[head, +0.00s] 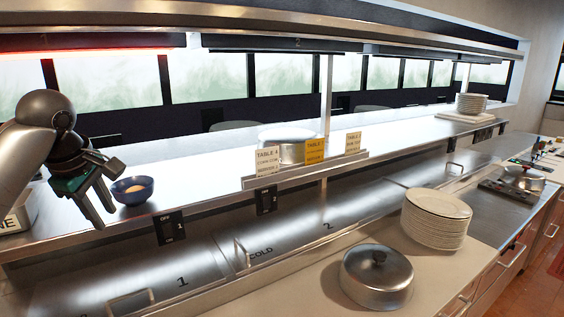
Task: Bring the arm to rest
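My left gripper (100,203) comes in from the left over the front edge of the steel pass shelf. Its fingers point down and to the right and look spread apart, with nothing seen between them. A small dark blue bowl (133,195) with something orange-yellow in it stands on the shelf (210,165), just right of the gripper. The gripper looks apart from the bowl, though the depth between them is hard to judge. My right gripper is not in the picture.
Order tickets (267,160) stand in a rail on the shelf, before a domed lid (290,143). Plates (436,218) and another domed lid (377,277) are on the lower counter. More plates (471,103) stand at the far right. A heat-lamp bar (90,45) hangs overhead.

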